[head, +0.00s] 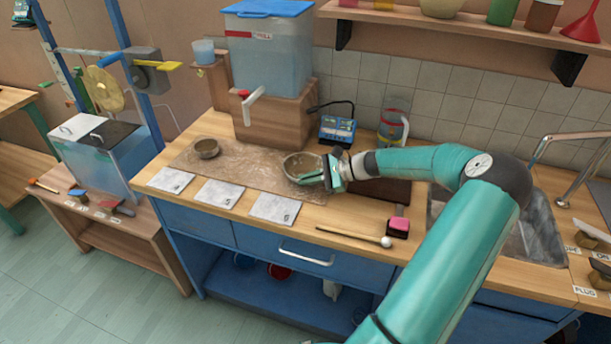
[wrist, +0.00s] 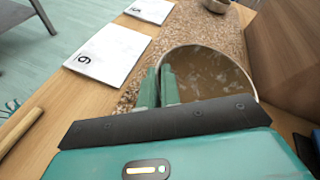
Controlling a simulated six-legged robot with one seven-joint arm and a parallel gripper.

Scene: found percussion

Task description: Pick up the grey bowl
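A round grey-brown bowl (head: 298,160) with a pale rim is at the right end of the speckled mat on the counter. It also shows in the wrist view (wrist: 210,72), with a mottled brown inside. My gripper (head: 322,172) is at the bowl's near right side in the head view. In the wrist view my two teal fingers (wrist: 160,87) are close together across the bowl's rim, one outside and one inside, and look shut on it. A second, smaller grey-brown bowl (head: 206,148) stands at the mat's left end. I cannot tell whether the held bowl touches the mat.
Numbered white cards (head: 220,193) lie along the counter's front. A mallet (head: 355,237) and a pink block (head: 398,227) lie at the right front. A water tank (head: 268,55) on a wooden block, a blue meter (head: 337,129) and a jug (head: 392,128) stand behind. A sink (head: 535,230) is right.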

